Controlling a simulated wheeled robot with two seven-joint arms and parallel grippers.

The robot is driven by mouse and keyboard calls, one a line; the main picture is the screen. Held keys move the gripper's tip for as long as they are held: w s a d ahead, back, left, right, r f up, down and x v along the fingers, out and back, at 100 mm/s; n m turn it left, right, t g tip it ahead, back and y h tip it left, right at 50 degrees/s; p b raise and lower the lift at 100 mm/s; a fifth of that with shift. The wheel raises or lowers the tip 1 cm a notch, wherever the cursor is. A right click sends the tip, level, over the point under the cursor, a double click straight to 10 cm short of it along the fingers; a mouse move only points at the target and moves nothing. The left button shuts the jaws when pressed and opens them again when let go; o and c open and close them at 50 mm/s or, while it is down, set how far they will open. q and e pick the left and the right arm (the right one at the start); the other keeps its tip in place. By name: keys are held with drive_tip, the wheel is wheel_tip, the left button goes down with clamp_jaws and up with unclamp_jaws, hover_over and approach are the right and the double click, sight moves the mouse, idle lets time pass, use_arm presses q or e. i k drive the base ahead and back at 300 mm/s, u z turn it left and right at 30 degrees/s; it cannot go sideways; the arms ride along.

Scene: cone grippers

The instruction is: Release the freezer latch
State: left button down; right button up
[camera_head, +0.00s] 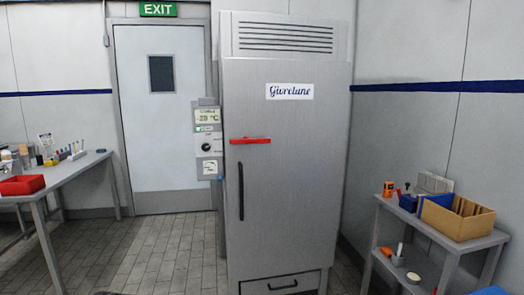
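The freezer (290,180) is a tall grey metal cabinet in the middle of the head view, with a "Givrelune" label (290,91) and a vent grille at the top. The freezer latch (250,140) is a red bar lying level across the left edge of the freezer door. A black vertical handle (241,191) is below it. The door looks closed. Neither of my grippers can be made out in the view.
A bench (70,172) with a red tray (22,185) stands at left. A shelf cart (455,245) with a wooden box (457,217) stands at right. Tiled floor before the freezer is clear.

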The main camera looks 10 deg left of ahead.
sight(246, 140)
drive_tip(key=z, duration=0.3)
drive_tip(key=i, duration=1.1)
drive_tip(key=z, duration=0.15)
